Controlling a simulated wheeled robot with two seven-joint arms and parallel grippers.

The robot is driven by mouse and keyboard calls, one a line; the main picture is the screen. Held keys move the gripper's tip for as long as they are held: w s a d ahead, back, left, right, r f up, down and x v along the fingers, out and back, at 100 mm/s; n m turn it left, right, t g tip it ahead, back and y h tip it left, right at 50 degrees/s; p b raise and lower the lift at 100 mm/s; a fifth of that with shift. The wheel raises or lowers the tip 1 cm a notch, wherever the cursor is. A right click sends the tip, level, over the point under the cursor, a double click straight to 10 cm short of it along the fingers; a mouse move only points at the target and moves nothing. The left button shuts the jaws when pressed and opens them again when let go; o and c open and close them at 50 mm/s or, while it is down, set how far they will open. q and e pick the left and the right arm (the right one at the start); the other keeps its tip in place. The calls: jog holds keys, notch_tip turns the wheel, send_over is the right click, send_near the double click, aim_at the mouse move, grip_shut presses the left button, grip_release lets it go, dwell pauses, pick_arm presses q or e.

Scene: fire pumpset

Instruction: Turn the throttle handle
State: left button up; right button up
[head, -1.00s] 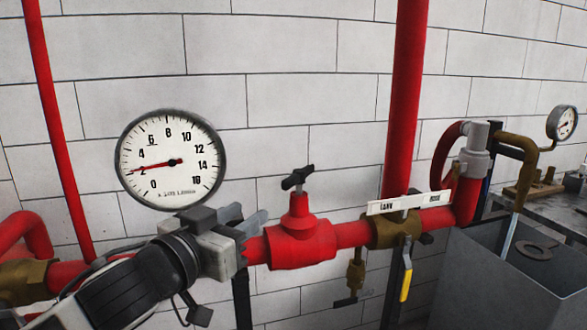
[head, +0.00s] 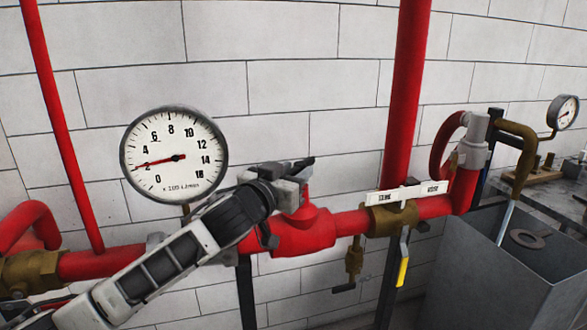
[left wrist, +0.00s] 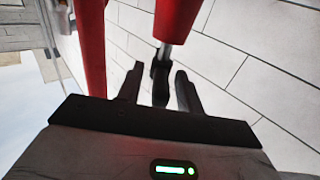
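The throttle handle is taken to be the small black handle on top of the red valve body (head: 302,236). In the left wrist view the black handle (left wrist: 161,82) hangs on a short silver stem below a red part. My left gripper (head: 300,168) is at the handle and hides most of it in the head view. In the left wrist view my left gripper (left wrist: 158,80) is open, with one finger on each side of the handle and a visible gap to each. My right gripper is not in view.
A round gauge (head: 174,156) stands left of the valve. A vertical red pipe (head: 405,100) rises to the right. A brass valve (head: 393,216) with a yellow-tipped lever (head: 402,270) and a white label sits on the pipe. A grey tank (head: 490,270) stands at the right.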

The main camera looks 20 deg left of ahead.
pick_arm(q)
jog(key=shift+w, duration=0.1)
grip_shut()
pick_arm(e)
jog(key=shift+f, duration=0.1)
pick_arm(q)
jog(key=shift+d+f+y, duration=0.1)
jog(key=shift+y, duration=0.2)
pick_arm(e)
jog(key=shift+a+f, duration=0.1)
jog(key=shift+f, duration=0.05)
